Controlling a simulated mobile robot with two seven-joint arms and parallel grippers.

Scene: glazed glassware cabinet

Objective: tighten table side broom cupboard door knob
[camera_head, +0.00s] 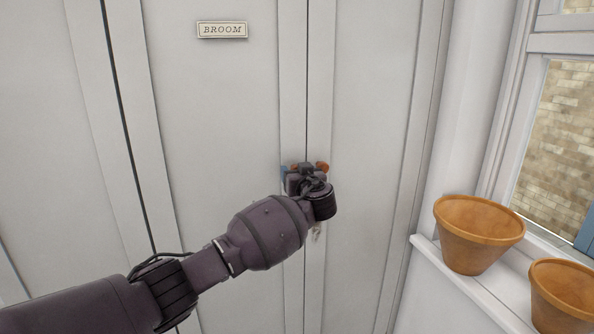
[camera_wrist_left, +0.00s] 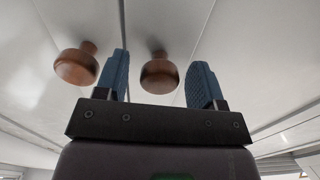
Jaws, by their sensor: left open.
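Two round copper-brown knobs sit on the pale broom cupboard doors (camera_head: 217,110), either side of the centre seam. In the head view, one knob (camera_head: 322,167) shows just right of my left gripper (camera_head: 300,169). The other is mostly hidden behind the gripper. In the left wrist view, one knob (camera_wrist_left: 159,77) lies between the open blue fingers of my left gripper (camera_wrist_left: 158,80), with a gap on each side. The other knob (camera_wrist_left: 76,67) is outside the fingers, to the left. I cannot tell which knob is table side. My right gripper is out of view.
A BROOM plate (camera_head: 222,30) is on the left door. At the right, a terracotta pot (camera_head: 478,236) and a second pot (camera_head: 563,298) stand on the white sill (camera_head: 465,284) by the window. The space before the doors is otherwise clear.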

